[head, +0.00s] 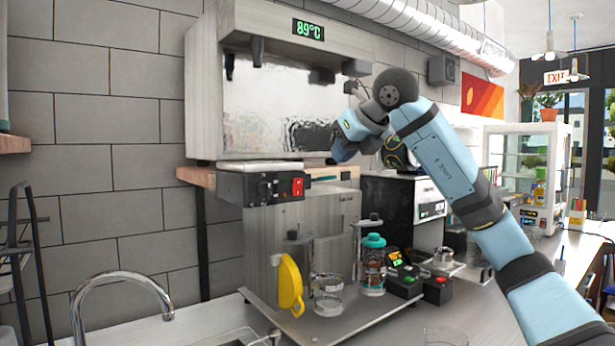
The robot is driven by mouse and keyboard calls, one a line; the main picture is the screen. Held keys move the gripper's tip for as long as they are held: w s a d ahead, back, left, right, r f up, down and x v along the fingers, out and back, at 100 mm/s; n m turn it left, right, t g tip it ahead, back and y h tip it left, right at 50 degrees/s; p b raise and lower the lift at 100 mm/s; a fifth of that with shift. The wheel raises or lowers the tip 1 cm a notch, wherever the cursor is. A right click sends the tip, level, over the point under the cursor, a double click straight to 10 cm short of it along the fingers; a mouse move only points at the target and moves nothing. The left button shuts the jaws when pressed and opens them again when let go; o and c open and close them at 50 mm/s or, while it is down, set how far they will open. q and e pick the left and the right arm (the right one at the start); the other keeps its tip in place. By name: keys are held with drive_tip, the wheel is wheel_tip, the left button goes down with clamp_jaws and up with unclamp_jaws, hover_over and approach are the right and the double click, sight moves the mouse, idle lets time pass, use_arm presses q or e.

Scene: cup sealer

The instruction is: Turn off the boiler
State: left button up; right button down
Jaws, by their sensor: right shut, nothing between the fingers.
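The boiler (275,105) is a large brushed-steel box on the wall side, with a lit green display (308,29) reading 89°C. Black tap-like parts stick out from its upper front. A red rocker switch (297,187) sits on the front of a black control box (255,188) just below the boiler. My right gripper (352,88) is shut and empty, raised in front of the boiler's right side, above and right of the red switch. Its fingers are small and dark against the steel. My left gripper is out of view.
Below stands a metal machine with a tray (335,325) bearing a yellow handle-like piece (289,286), a clear glass (328,295) and a teal-capped bottle (373,265). Small black button boxes (405,284) sit to the right. A faucet (120,285) stands at front left.

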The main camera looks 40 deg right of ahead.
sight(300, 181)
drive_tip(key=x, duration=0.4)
drive_tip(key=w+r+p+x, duration=0.1)
drive_tip(key=x, duration=0.7)
drive_tip(key=shift+w+r, duration=0.3)
drive_tip(key=shift+w, duration=0.25)
drive_tip(key=shift+w+d+p, duration=0.1)
drive_tip(key=shift+w+p, duration=0.05)
drive_tip(key=shift+p, duration=0.15)
drive_tip(key=shift+w+r+g+p, duration=0.3)
drive_tip(key=shift+r+p, duration=0.1)
drive_tip(key=shift+p, duration=0.75)
drive_tip(key=shift+f, duration=0.3)
